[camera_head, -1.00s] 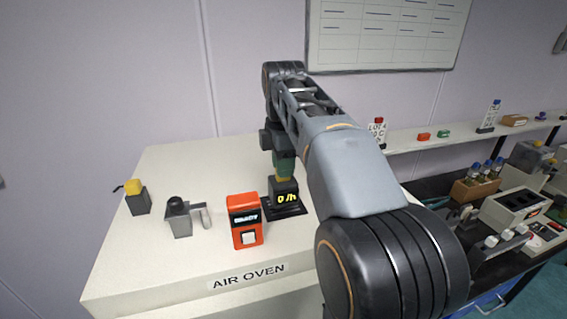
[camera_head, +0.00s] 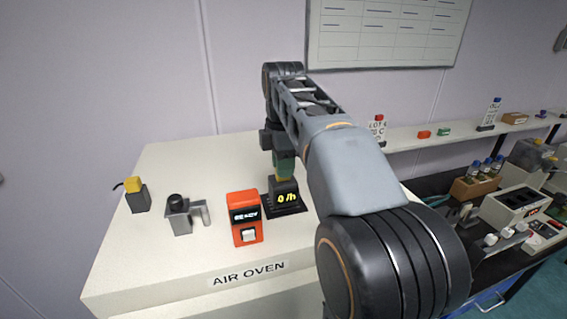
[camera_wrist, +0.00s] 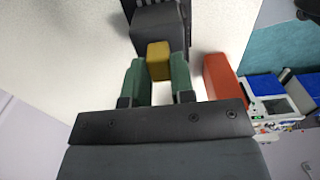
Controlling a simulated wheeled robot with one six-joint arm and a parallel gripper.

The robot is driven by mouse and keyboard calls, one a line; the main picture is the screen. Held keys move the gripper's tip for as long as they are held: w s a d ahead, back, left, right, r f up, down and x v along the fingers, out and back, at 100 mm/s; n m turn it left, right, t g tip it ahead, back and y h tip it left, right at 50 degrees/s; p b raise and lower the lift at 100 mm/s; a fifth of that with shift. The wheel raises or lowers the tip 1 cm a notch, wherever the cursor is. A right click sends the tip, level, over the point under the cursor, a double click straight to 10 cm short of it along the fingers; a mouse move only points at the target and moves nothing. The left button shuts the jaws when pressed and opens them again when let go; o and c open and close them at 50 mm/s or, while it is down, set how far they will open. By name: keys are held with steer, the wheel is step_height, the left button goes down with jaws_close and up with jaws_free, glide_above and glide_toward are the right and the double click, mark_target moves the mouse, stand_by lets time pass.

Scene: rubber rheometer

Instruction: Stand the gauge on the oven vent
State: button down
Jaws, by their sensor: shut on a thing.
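The gauge (camera_head: 285,196) is a dark block with a yellow "0 /h" readout and a yellow grip on top. It is upright over the oven vent (camera_head: 299,208), a black slotted plate on the oven top. The gauge's base appears to be at the plate, but whether it rests fully on it cannot be told. My gripper (camera_head: 284,175) has green fingers shut on the yellow grip. In the wrist view, the fingers (camera_wrist: 157,80) flank the yellow grip of the gauge (camera_wrist: 158,22), and part of the slotted vent (camera_wrist: 190,8) shows beyond it.
An orange box with a readout (camera_head: 245,218) stands close left of the vent. A grey fixture with a black knob (camera_head: 180,215) and a dark block with a yellow top (camera_head: 137,196) stand farther left on the air oven (camera_head: 165,262). The oven top behind them is clear.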

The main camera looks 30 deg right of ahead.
steer(key=shift+f, duration=0.25)
steer(key=c, duration=0.9)
jaws_free()
step_height(320, 180, up, 3)
steer(key=shift+f+p, duration=0.1)
steer(key=shift+p, duration=1.1)
steer(key=shift+r, duration=1.55)
steer(key=shift+d, duration=0.1)
